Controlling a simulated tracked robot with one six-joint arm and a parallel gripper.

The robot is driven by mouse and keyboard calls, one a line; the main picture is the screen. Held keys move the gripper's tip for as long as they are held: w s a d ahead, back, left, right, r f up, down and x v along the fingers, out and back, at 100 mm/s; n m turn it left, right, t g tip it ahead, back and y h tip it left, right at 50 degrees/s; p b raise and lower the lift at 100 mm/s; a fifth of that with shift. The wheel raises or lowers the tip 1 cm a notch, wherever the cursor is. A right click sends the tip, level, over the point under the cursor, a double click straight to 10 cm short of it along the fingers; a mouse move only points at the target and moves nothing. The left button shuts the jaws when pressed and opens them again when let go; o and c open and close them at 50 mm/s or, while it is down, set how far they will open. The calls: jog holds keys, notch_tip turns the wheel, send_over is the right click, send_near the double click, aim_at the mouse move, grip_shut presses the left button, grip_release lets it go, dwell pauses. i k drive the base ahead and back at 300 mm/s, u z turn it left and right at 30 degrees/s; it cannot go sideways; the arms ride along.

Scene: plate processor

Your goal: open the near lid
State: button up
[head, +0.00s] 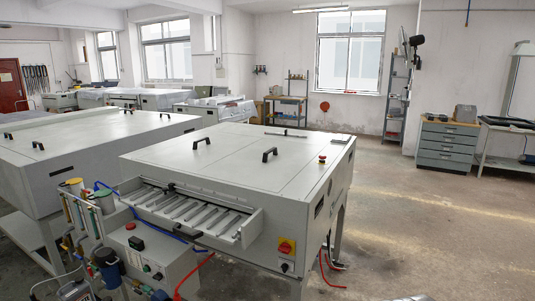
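The plate processor is a large light-grey machine in the middle of the head view, with flat top panels. Its near lid (215,172) lies flat and flush with the top, so it looks shut. Two black bar handles stand up from the top, a left handle (201,143) and a right handle (269,154). Thin seams divide the top panels; I cannot tell exactly which panel edge each handle belongs to. My gripper is not in view, and nothing is touching the lid or the handles.
A ribbed feed tray (185,207) sticks out at the machine's front. A red emergency button (322,159) stands on the top's right edge. A control box (150,255), bottles and hoses crowd the front left. Another processor (85,150) stands close left. Floor is open at right.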

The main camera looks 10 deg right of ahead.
aim_at(266, 165)
jog(key=k, duration=0.5)
jog(key=u, duration=0.55)
jog(key=i, duration=0.85)
jog(key=u, duration=0.8)
jog(key=i, duration=1.5)
jog(key=z, duration=1)
jog(key=i, duration=0.85)
jog(key=z, duration=0.6)
